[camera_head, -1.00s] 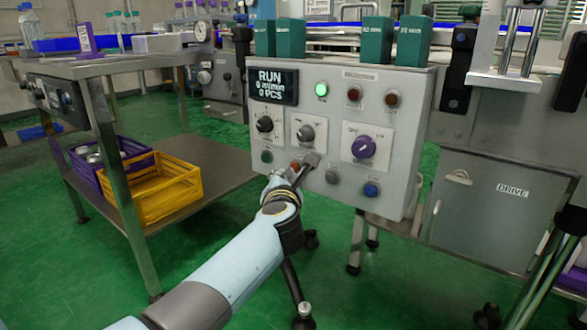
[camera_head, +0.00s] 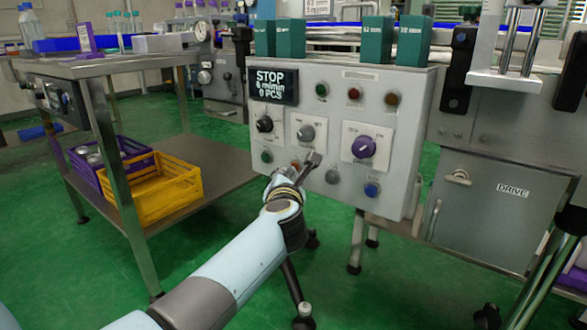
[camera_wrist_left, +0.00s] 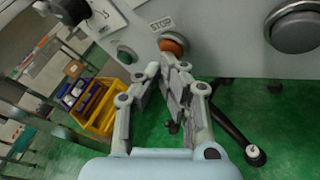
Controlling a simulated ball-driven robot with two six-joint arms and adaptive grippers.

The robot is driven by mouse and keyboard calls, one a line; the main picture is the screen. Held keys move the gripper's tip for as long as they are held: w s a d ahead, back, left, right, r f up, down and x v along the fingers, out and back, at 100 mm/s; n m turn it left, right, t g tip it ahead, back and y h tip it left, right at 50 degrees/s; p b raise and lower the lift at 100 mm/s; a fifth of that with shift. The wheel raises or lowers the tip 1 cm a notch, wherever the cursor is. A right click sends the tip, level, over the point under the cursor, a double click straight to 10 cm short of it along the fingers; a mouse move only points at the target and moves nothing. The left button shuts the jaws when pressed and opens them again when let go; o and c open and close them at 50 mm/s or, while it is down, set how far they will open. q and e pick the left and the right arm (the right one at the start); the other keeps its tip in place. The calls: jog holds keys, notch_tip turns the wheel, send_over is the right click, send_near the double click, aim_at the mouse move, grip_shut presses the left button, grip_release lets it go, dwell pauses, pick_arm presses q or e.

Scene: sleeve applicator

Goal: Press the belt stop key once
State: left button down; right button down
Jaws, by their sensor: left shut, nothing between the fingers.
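The belt stop key is an orange-red round button (camera_head: 295,165) on the lower part of a grey control panel (camera_head: 410,150). In the left wrist view the key (camera_wrist_left: 172,46) sits under a "STOP" label. My left gripper (camera_head: 313,158) is shut and empty, with its tips close in front of the panel beside the key. In the left wrist view its fingertips (camera_wrist_left: 167,64) are just below the key; whether they touch it I cannot tell. The panel display (camera_head: 274,86) reads "STOP". The green lamp (camera_head: 322,89) is unlit. My right gripper is out of view.
A green button (camera_head: 267,156), a grey button (camera_head: 332,176) and a blue button (camera_head: 372,190) are near the key. Knobs, including a purple one (camera_head: 363,147), sit above. A steel table with a yellow crate (camera_head: 165,190) stands at the left.

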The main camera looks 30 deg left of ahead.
pick_arm(q)
jog(key=shift+s, duration=0.1)
jog(key=shift+s+a+p, duration=0.1)
jog(key=shift+s+p, duration=0.25)
jog(key=shift+s, duration=0.35)
jog(key=s+p, duration=0.1)
jog(key=s, duration=0.4)
jog(key=shift+a+p, duration=0.15)
jog(key=shift+p, duration=0.2)
dwell(0.4)
